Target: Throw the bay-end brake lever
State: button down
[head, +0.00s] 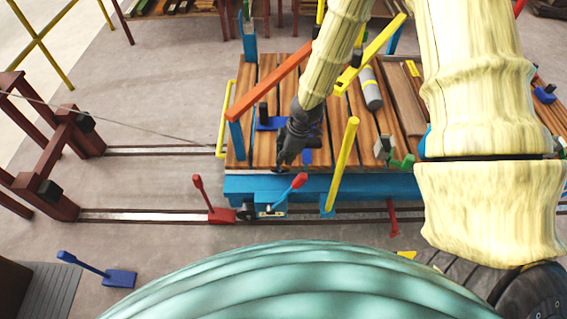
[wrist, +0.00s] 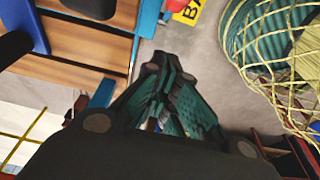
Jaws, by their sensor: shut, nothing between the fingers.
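A blue flat trolley (head: 250,187) with a plank deck stands on rails in the head view. A short lever with a red knob (head: 299,180) leans up to the right from a bracket at its near side. Another red lever (head: 200,185) stands on a red base beside the near rail, left of the trolley. I cannot tell for sure which is the bay-end brake lever. My gripper (head: 281,166) hangs over the near deck edge, just above and left of the red knob, apart from it. The wrist view shows its fingers (wrist: 168,65) closed together and empty.
A yellow post (head: 343,165) and an orange bar (head: 268,82) rise from the trolley, close to my arm. A blue lever (head: 88,266) stands on the floor at lower left. A dark red frame (head: 55,150) spans the rails at left. A yellow sign (wrist: 190,10) shows in the wrist view.

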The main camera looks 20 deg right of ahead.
jog(key=shift+r, duration=0.55)
jog(key=s+f+m+h, duration=0.1)
jog(key=s+f+m, duration=0.3)
jog(key=s, duration=0.5)
jog(key=s+f+m, duration=0.5)
jog(key=s+f, duration=0.1)
jog(key=s, duration=0.4)
jog(key=s+f+m+g+h, duration=0.1)
jog(key=s+f+m, duration=0.3)
jog(key=s, duration=0.5)
jog(key=shift+s+d+f+m+h, duration=0.3)
jog(key=shift+s+d+f+m, duration=0.1)
jog(key=shift+m, duration=0.2)
